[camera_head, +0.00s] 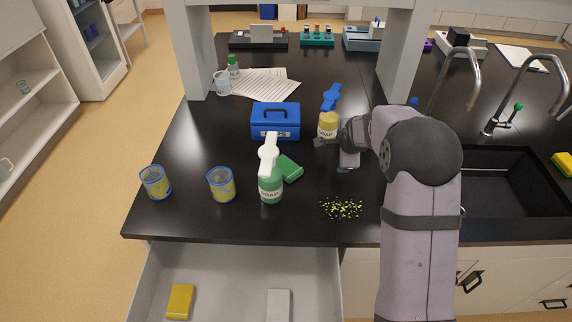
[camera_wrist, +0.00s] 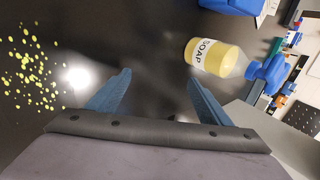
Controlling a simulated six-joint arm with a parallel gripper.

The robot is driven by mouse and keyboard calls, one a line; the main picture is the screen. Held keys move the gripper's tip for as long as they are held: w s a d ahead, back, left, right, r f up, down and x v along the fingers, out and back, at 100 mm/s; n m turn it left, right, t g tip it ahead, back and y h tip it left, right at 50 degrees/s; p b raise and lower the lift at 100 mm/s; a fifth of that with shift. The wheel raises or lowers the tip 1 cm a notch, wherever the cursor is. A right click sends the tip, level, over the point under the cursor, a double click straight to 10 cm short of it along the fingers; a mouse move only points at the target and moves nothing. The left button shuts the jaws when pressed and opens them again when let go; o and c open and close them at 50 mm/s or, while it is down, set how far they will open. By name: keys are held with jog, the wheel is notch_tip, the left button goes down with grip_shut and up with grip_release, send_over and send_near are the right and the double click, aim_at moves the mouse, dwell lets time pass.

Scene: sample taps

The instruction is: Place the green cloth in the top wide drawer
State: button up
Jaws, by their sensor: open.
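The green cloth (camera_head: 290,168), a small folded-looking green piece, lies on the black counter right behind the green soap bottle (camera_head: 270,188), which hides part of it. The wide drawer (camera_head: 240,267) below the counter front is pulled open. A yellow block (camera_head: 180,301) and a whitish block (camera_head: 278,305) lie in it. My gripper (camera_head: 334,151) is low over the counter, to the right of the cloth and near the yellow soap bottle (camera_head: 328,125). In the wrist view my gripper (camera_wrist: 157,95) is open, with nothing between its fingers; the cloth does not show there.
Two yellowish cups (camera_head: 155,183) (camera_head: 221,184) stand near the front left edge. A blue box (camera_head: 275,121) stands behind the cloth. Yellow-green crumbs (camera_head: 341,208) lie at the front. The sink (camera_head: 500,185) is at the right. Shelf posts rise at the back.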

aim_at(294, 172)
jog(key=shift+s+a+r+m+g+y+p, duration=0.1)
jog(key=shift+s+a+m+g+y+p, duration=0.4)
jog(key=shift+a+m, duration=1.3)
jog(key=shift+s+a+r+m+g+y+p, duration=0.15)
jog(key=shift+s+a+m+g+y, duration=0.65)
jog(key=shift+a, duration=1.75)
jog(key=shift+s+a+r+m+g+y+p, duration=0.1)
jog(key=shift+s+a+m+g+y+p, duration=0.5)
jog(key=shift+a+m, duration=1.35)
jog(key=shift+s+a+f+n, duration=0.25)
jog(key=shift+s, duration=0.1)
jog(key=shift+s+d+p+x, duration=0.1)
jog(key=shift+p+x, duration=0.35)
jog(key=shift+x, duration=0.75)
jog(key=shift+s+d+p+x, duration=0.15)
jog(key=shift+p+x, duration=0.3)
jog(key=shift+x, duration=0.7)
jog(key=shift+f, duration=0.15)
jog(key=shift+c, duration=0.3)
jog(key=c, duration=1.2)
jog(key=shift+o, duration=0.2)
